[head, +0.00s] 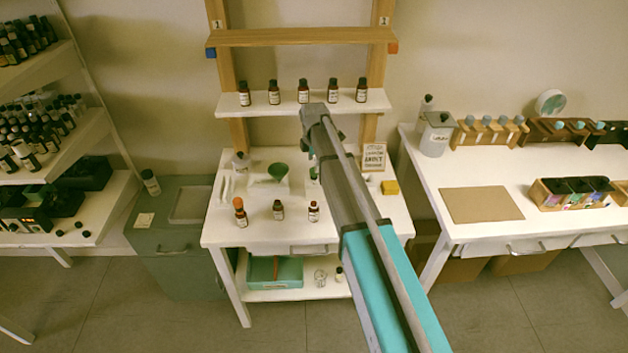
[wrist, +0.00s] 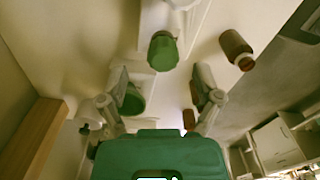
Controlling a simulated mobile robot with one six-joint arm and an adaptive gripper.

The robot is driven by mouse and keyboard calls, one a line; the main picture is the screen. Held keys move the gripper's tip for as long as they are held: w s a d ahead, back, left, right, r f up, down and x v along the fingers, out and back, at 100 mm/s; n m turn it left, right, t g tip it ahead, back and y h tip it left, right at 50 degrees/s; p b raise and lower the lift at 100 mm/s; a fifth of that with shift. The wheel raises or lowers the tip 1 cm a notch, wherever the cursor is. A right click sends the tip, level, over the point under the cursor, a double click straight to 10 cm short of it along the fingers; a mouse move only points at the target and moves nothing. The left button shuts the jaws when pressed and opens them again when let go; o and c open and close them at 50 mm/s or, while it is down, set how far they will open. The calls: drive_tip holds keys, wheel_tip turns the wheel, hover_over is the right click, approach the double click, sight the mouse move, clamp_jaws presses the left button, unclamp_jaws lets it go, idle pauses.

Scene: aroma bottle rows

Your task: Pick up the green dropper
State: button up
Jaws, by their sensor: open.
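In the wrist view, my gripper (wrist: 162,80) is open, with its two fingers apart and nothing visibly held between them. A green-topped item (wrist: 162,50), which looks like the green dropper, shows just beyond the fingertips, roughly midway between them and apart from both. A second green round shape (wrist: 132,100) shows beside the left finger and is partly covered by it; I cannot tell for sure what it is. In the head view, a green funnel-like piece (head: 278,172) stands on the white table. My arm hides the fingers and part of the table there.
An orange-topped bottle (head: 240,212) and two brown bottles stand along the front of the white table (head: 222,228). Several brown bottles stand on the shelf (head: 250,109) above. A small sign (head: 374,158) and a yellow block (head: 390,187) are at the right.

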sight(314, 175)
drive_tip(key=shift+f, duration=0.1)
drive_tip(key=shift+s+f+b, duration=0.15)
drive_tip(key=shift+f+b, duration=2.4)
drive_tip(key=shift+b, duration=0.05)
drive_tip(key=c, duration=0.8)
